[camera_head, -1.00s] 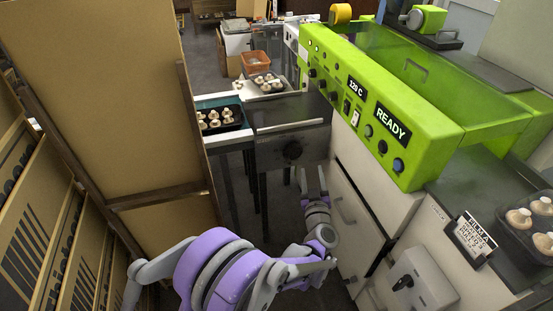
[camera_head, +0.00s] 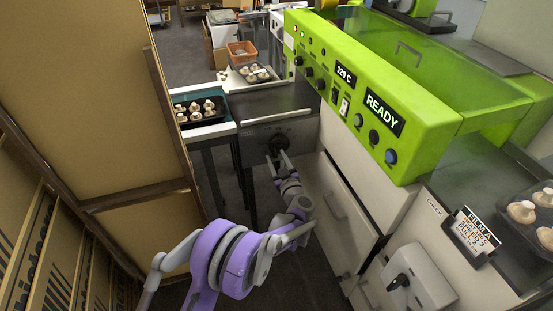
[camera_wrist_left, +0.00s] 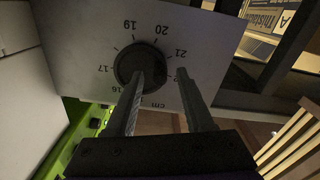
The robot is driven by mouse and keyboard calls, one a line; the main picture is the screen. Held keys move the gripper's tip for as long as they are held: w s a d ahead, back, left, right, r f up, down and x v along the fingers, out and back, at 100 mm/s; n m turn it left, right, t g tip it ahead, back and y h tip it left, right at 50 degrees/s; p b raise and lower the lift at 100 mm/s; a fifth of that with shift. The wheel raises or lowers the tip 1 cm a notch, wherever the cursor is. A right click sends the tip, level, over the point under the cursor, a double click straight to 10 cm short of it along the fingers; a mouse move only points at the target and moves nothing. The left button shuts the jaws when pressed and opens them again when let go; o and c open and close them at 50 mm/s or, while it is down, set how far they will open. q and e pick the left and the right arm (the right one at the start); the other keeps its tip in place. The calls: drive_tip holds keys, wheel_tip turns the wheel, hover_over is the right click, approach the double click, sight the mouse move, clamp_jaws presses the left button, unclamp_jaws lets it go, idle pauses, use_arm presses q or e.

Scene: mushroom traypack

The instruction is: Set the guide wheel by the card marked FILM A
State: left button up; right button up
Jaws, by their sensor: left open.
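The guide wheel is a round black knob (camera_wrist_left: 128,62) on a pale plate with a centimetre scale, whose figures from 16 to 21 can be read in the left wrist view. It also shows as a dark knob (camera_head: 276,142) on the front of the grey table. My left gripper (camera_head: 277,157) is open just in front of it. In the wrist view one finger of the gripper (camera_wrist_left: 166,68) overlaps the knob and the other is off to its right. The pointer cannot be made out.
A green machine (camera_head: 430,110) reading READY and 120 C is at the right. A tall brown board (camera_head: 80,110) closes off the left.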

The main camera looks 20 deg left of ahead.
use_arm(q)
drive_tip(key=shift+w+a, duration=0.15)
drive_tip(key=shift+w, duration=0.1)
clamp_jaws()
drive_tip(key=shift+f, duration=0.1)
idle(0.4)
